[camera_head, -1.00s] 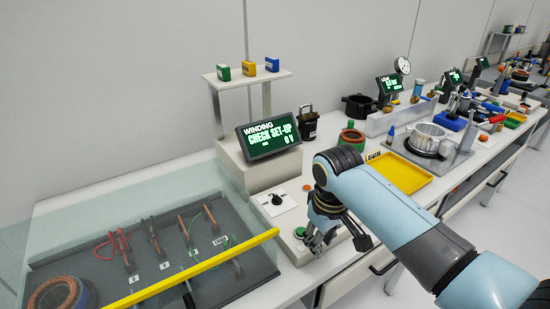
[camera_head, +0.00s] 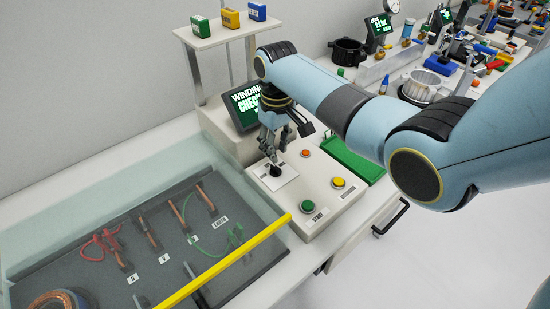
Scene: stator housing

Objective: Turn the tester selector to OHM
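The tester (camera_head: 222,135) is a beige console with a tilted display (camera_head: 243,106). My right arm hides part of the display; "WINDING" and the start of "CHECK" show. The selector is a black knob (camera_head: 275,171) on a white plate (camera_head: 262,181) whose printed marks are too small to read. My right gripper (camera_head: 272,158) points down, its fingertips right at or just above the knob. I cannot tell whether they touch it or how far apart they are. My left gripper is not in view.
A green button (camera_head: 307,206), a yellow button (camera_head: 338,182) and an orange light (camera_head: 305,153) sit beside the selector. A clear guard with a yellow bar (camera_head: 225,262) covers a dark bay with leads left of it. A green tray (camera_head: 352,160) lies to the right.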

